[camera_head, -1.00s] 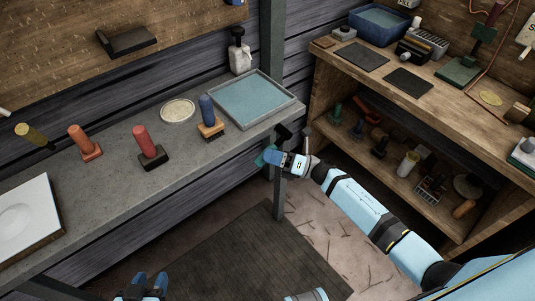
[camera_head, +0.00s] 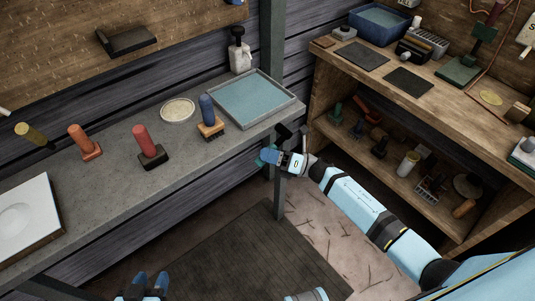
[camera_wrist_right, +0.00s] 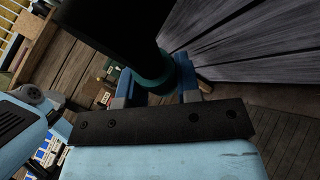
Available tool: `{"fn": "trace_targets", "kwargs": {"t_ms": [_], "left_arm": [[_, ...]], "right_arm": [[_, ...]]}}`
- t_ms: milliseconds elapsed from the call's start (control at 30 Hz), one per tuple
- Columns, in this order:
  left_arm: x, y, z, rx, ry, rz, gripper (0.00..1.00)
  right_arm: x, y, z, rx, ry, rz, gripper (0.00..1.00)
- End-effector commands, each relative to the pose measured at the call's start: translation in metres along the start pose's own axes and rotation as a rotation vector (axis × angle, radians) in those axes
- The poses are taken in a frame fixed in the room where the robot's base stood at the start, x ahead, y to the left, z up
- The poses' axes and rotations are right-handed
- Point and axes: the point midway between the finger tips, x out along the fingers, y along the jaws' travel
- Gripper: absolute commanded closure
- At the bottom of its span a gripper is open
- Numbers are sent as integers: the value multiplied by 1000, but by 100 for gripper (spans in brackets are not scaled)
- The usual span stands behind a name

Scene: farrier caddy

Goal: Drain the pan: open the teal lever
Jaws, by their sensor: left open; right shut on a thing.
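The pan (camera_head: 297,101) sits at the right end of the grey bench, with a flat blue-green surface inside its grey rim. My right gripper (camera_head: 267,157) is below the bench edge near the pan's front corner. It is shut on the teal lever (camera_head: 260,160), of which only a small part shows in the head view. In the right wrist view, a teal collar (camera_wrist_right: 155,80) on a dark cylinder lies between my blue fingers. The lever's exact angle is hard to tell. My left gripper (camera_head: 143,284) is open and empty at the bottom edge, over the floor.
Upright-handled tools, including a blue-handled brush (camera_head: 208,118), and a round dish (camera_head: 178,109) stand on the bench. A dark post (camera_head: 278,185) stands by my right gripper. A wooden shelf unit (camera_head: 330,80) is at right.

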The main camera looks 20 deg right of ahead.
Motion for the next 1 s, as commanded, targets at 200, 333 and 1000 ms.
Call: {"fn": "trace_targets", "kwargs": {"t_ms": [200,333,1000], "left_arm": [[2,0,2,-3,3,2,57],[3,0,3,-4,6,3,57],[-4,0,-6,4,-6,-2,57]], "right_arm": [[-5,-8,-2,-75,57,-40,100],[-10,-14,-2,-148,112,-79,100],[-41,-45,12,-604,458,-325,100]]}}
